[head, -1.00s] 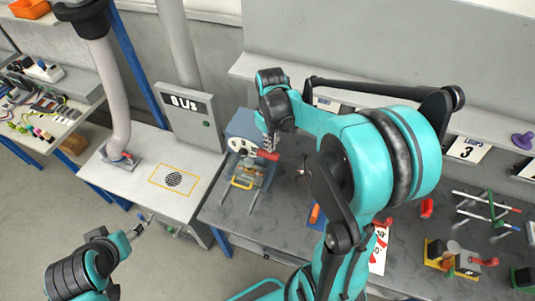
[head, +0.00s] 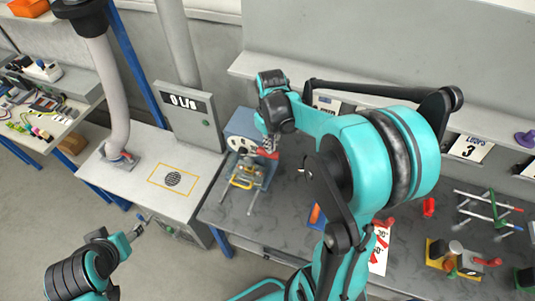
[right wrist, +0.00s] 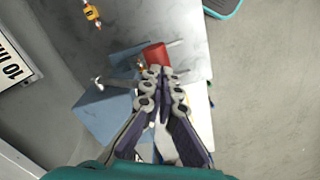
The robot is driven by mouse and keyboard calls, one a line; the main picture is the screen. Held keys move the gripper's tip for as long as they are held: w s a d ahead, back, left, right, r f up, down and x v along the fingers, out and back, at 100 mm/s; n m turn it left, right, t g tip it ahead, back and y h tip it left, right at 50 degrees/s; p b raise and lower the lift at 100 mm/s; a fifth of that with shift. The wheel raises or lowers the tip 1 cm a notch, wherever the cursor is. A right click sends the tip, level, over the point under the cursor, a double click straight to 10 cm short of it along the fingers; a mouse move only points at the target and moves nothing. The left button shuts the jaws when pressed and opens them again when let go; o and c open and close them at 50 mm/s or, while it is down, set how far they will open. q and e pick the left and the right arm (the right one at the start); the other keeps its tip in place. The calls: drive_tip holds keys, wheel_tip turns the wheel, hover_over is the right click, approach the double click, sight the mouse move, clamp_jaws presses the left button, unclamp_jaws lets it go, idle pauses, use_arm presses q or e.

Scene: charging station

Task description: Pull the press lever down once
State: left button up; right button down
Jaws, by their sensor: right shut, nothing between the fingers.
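The press (head: 241,123) is a blue-grey machine with a white round face, standing at the left end of the dark bench. Its lever ends in a red handle (right wrist: 155,54). My right gripper (right wrist: 157,72) is shut with nothing between its fingers. Its tips are right at the red handle in the right wrist view; I cannot tell whether they touch it. In the head view the right gripper (head: 268,148) partly covers the handle. The blue press body (right wrist: 100,115) shows beside the fingers in the wrist view. My left gripper (head: 140,226) is small and far from the press.
A grey station (head: 140,182) with a yellow-framed grille and a display panel (head: 185,103) stands left of the bench. The bench (head: 290,190) is bare just right of the press. Number cards, red parts and a rod rack (head: 490,210) lie farther right.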

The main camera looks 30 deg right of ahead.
sight(269, 156)
drive_tip(key=shift+f, duration=0.35)
drive_tip(key=shift+f+b, duration=0.1)
drive_tip(key=shift+b, duration=0.2)
drive_tip(key=shift+s+a+f+b, duration=0.25)
drive_tip(key=shift+f+b, duration=0.15)
drive_tip(key=shift+f, duration=0.1)
drive_tip(key=shift+s+a+f+b, duration=0.25)
drive_tip(key=shift+f+b, duration=0.15)
drive_tip(key=shift+f, duration=0.1)
drive_tip(key=shift+s+a+f+b, duration=0.15)
drive_tip(key=shift+a+f+b, duration=0.05)
drive_tip(key=shift+f+b, duration=0.35)
drive_tip(key=shift+s+a+f+b, duration=0.2)
drive_tip(key=shift+f+b, duration=0.2)
drive_tip(key=shift+f, duration=0.35)
drive_tip(key=shift+s+a+f+b, duration=0.1)
drive_tip(key=shift+a+f+b, duration=0.05)
drive_tip(key=shift+f+b, duration=0.4)
drive_tip(key=shift+s+a+f+b, duration=0.1)
drive_tip(key=shift+a+f+b, duration=0.05)
drive_tip(key=shift+f+b, duration=0.35)
drive_tip(key=shift+f, duration=0.1)
